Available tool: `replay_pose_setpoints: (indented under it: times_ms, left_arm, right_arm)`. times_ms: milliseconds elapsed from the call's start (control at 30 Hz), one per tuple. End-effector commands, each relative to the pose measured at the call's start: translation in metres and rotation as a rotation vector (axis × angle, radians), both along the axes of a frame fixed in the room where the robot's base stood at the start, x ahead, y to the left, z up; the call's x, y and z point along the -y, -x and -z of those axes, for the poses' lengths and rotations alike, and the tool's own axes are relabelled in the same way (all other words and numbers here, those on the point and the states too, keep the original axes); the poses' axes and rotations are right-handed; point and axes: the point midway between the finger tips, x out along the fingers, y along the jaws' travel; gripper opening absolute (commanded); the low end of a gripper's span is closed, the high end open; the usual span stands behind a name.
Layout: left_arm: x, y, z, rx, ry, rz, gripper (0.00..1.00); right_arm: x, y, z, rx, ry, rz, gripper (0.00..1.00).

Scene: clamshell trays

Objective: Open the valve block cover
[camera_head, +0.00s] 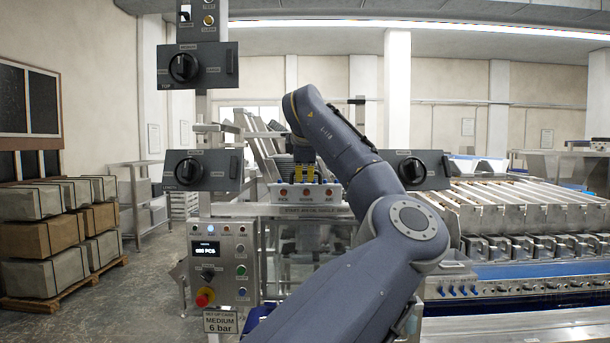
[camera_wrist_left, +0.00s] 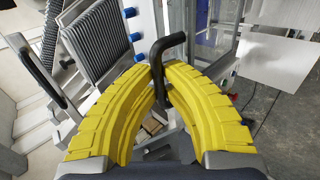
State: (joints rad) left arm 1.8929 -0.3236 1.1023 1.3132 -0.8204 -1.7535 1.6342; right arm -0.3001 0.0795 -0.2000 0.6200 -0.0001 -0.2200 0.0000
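In the wrist view, the two yellow fingers of my left gripper (camera_wrist_left: 158,68) arch inward around a bent black handle (camera_wrist_left: 172,42). The handle runs between the fingertips, with little or no gap at its sides, and its lower end reaches toward the palm. The gripper appears shut on it. In the head view my left gripper (camera_head: 311,173) points down as small yellow shapes just behind a pale box (camera_head: 345,191) with several lights and labels. The handle is hidden there, and I cannot make out the valve block cover's edges. My right gripper is not in view.
A control panel (camera_head: 223,258) with knobs stands left of my arm. Dark switch boxes flank it, one at left (camera_head: 219,160) and one at right (camera_head: 437,160). A conveyor machine (camera_head: 520,270) fills the right. Ribbed grey stacks (camera_wrist_left: 97,40) sit left of my fingers.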

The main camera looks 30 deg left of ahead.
Motion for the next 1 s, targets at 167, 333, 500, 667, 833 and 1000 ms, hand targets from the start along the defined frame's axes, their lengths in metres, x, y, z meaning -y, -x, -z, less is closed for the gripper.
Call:
replay_pose_setpoints:
  times_ms: [167, 333, 500, 667, 833, 1000]
  left_arm:
    - [0.001, 0.000, -0.001, 0.002, 0.000, 0.001, 0.00]
    - [0.001, 0.000, -0.001, 0.002, -0.001, 0.001, 0.20]
    - [0.000, 0.000, 0.000, 0.002, 0.000, 0.001, 0.20]
    - [0.002, 0.003, -0.004, 0.002, 0.000, 0.001, 0.20]
    - [0.011, 0.016, -0.019, 0.005, -0.001, 0.001, 0.20]
    - [0.023, 0.034, -0.040, 0.005, -0.001, 0.002, 0.20]
  right_arm:
    - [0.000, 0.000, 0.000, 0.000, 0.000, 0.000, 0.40]
    - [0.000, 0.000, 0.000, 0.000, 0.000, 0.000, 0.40]
    - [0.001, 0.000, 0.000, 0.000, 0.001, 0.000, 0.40]
    - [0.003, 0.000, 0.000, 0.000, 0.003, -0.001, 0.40]
    - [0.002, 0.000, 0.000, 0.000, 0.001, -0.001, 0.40]
    - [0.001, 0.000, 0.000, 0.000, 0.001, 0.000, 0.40]
